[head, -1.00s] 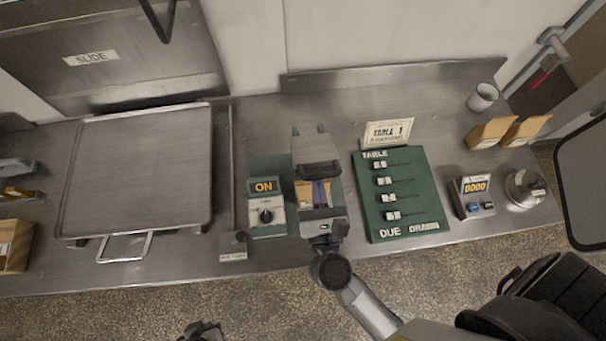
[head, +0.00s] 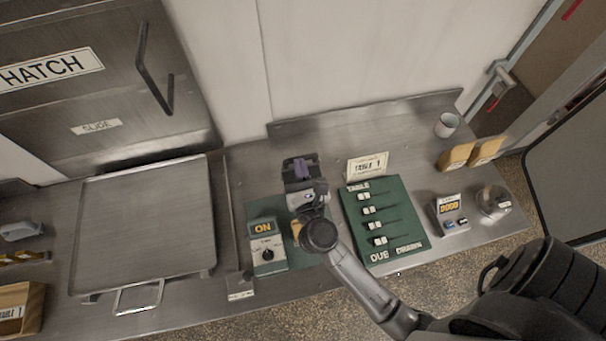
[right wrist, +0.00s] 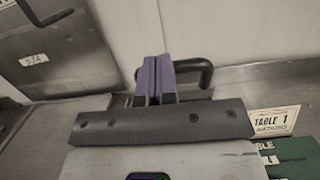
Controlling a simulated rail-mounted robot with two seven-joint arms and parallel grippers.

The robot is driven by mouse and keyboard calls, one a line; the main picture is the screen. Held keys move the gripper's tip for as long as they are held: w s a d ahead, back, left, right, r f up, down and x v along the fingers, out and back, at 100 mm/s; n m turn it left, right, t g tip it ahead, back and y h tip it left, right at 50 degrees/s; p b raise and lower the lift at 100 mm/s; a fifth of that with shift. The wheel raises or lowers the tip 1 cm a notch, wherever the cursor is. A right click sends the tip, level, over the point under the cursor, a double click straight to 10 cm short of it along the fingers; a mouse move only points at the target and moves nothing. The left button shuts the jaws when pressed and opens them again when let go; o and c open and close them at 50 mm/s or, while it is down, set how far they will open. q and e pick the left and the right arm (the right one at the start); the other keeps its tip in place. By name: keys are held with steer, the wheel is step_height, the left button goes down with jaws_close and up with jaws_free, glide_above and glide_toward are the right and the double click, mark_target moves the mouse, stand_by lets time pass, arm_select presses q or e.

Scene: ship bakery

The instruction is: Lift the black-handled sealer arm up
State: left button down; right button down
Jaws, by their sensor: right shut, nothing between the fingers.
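The sealer has a green base (head: 262,206) and an ON switch box (head: 266,247). It stands on the steel counter, left of the green TABLE board. My right gripper (head: 301,168) reaches over the sealer and hides most of its arm. Its purple fingers are shut with nothing between them. In the right wrist view, the purple fingertips (right wrist: 154,78) stand close against a black bent handle (right wrist: 193,69), which shows behind and to the right of them. I cannot tell whether they touch it, nor how high the sealer arm stands. My left gripper is out of view.
The green TABLE board (head: 387,243) and a TABLE 1 card (head: 367,167) stand just right. A large steel tray (head: 145,225) lies left. A counter display (head: 450,212), a cup (head: 447,124) and brown packets (head: 470,155) stand further right. A wall stands behind.

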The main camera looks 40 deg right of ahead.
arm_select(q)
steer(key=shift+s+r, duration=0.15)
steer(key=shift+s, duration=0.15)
arm_select(e)
steer(key=shift+w+d, duration=0.15)
steer(key=shift+w, duration=0.05)
steer(key=shift+f, duration=0.1)
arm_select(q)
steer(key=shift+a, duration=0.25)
arm_select(e)
steer(key=shift+s+f, duration=0.1)
